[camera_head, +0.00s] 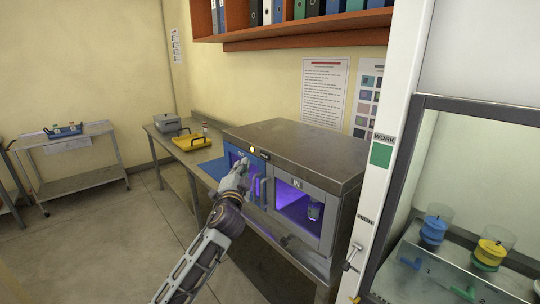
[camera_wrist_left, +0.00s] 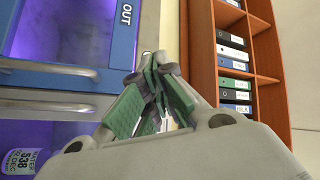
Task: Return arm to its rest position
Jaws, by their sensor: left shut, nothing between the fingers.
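My left gripper (camera_head: 243,163) is shut and empty in front of the incubator (camera_head: 295,150), near the upper part of its blue-framed left door. In the left wrist view its green-padded fingers (camera_wrist_left: 155,88) are together with nothing between them. The blue door (camera_wrist_left: 95,75), marked OUT, and its handle (camera_wrist_left: 50,68) show beside the fingers, apart from them as far as I can tell. My left arm reaches in from the bottom of the head view. My right gripper is not in view.
The incubator stands on a metal bench with a yellow tray (camera_head: 192,142) and a grey box (camera_head: 168,122). An orange shelf (camera_head: 290,32) of binders hangs above. A glass-fronted cabinet (camera_head: 455,200) stands at right. A cart (camera_head: 75,183) stands far left; the floor between is clear.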

